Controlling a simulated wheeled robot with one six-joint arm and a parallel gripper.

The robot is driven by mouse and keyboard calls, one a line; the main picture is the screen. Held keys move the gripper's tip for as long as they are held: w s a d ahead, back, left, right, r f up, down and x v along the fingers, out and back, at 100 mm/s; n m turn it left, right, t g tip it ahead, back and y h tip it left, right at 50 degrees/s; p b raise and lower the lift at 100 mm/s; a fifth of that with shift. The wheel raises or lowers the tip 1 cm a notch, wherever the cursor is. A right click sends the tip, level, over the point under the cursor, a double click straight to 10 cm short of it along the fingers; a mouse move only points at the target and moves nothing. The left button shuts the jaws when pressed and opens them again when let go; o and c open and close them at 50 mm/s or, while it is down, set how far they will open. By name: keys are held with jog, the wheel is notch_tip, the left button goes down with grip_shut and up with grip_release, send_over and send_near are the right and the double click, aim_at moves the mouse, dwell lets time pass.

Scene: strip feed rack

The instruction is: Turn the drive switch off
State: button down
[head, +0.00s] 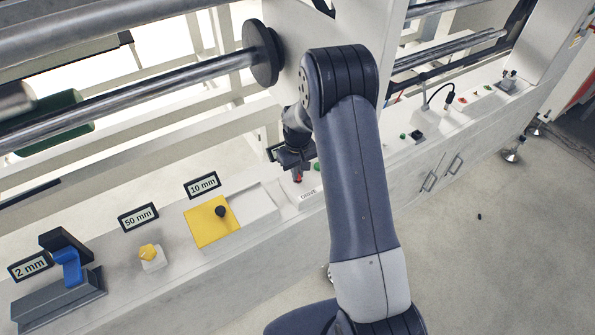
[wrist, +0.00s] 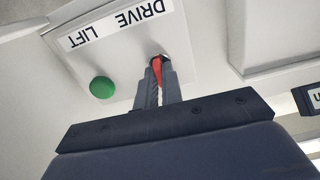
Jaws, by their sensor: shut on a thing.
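The drive switch (wrist: 157,64) is a small red lever on a white panel, close to the word DRIVE on an upside-down label (wrist: 118,25) in the wrist view. My gripper (wrist: 158,86) is shut on it, one finger on each side, so only part of the red shows. In the head view my gripper (head: 297,170) points down at the panel behind my forearm, with a bit of red at its tips. Whether the switch stands at on or off cannot be told.
A green round knob (wrist: 102,87) sits beside the switch near the word LIFT. Left along the ledge are a yellow plate (head: 207,230) with a black knob, a yellow knob (head: 149,252) and a blue clamp (head: 70,266). A roller bar (head: 150,95) runs above.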

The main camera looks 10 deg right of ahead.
jog(key=m+b, duration=0.3)
jog(key=m, duration=0.2)
jog(key=shift+f+m, duration=0.1)
jog(key=shift+m, duration=0.3)
jog(key=m+b, duration=0.1)
jog(key=m, duration=0.4)
jog(key=shift+b, duration=0.3)
jog(key=m+b, duration=0.1)
jog(key=m, duration=0.5)
jog(key=shift+m, duration=0.4)
jog(key=c, duration=1.6)
grip_release()
jog(key=shift+o, duration=0.2)
notch_tip(320, 180, up, 11)
